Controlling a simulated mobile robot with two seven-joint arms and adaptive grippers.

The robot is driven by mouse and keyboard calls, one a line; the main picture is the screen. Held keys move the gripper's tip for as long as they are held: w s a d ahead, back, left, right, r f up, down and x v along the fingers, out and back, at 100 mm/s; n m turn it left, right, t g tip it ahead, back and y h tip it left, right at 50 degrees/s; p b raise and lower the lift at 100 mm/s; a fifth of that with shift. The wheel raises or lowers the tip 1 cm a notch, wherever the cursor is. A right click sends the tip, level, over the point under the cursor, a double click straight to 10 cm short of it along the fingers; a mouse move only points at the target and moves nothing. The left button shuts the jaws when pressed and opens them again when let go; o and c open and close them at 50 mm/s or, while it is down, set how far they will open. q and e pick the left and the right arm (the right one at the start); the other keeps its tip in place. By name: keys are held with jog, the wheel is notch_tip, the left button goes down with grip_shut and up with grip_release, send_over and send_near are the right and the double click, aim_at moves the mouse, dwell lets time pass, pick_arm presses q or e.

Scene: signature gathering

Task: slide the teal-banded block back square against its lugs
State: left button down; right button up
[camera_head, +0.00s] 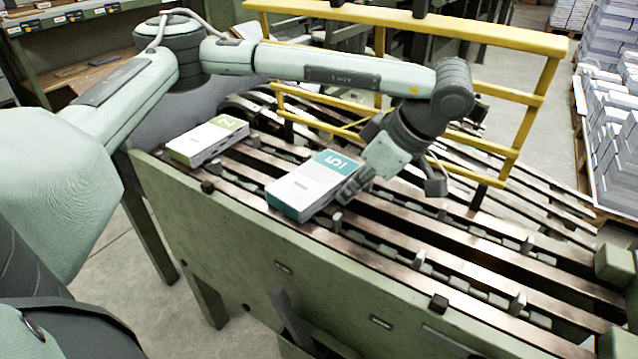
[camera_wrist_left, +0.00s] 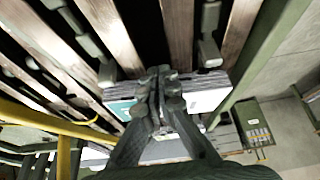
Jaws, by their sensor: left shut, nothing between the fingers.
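The teal-banded block (camera_head: 308,188), a white stack with a teal band marked 51, lies on the slatted rails of the machine, turned at an angle to them in the head view. My left gripper (camera_head: 347,190) is shut with nothing in it, low at the block's right side. In the left wrist view the closed fingers (camera_wrist_left: 160,88) are in front of the block (camera_wrist_left: 205,95) and hide its middle; I cannot tell whether they touch it. Small grey lugs (camera_head: 337,220) stand up between the rails near the block. My right gripper is not in view.
A second block (camera_head: 208,140) with a green band lies further left on the rails. A yellow guard rail (camera_head: 520,110) stands behind my arm. The green side panel (camera_head: 250,235) edges the near side. The rails to the right are clear of blocks.

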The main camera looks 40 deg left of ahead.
pick_arm(q)
jog(key=shift+a, duration=0.15)
dwell(0.5)
jog(key=shift+a, duration=0.55)
jog(key=shift+d, duration=0.15)
jog(key=shift+d, duration=0.55)
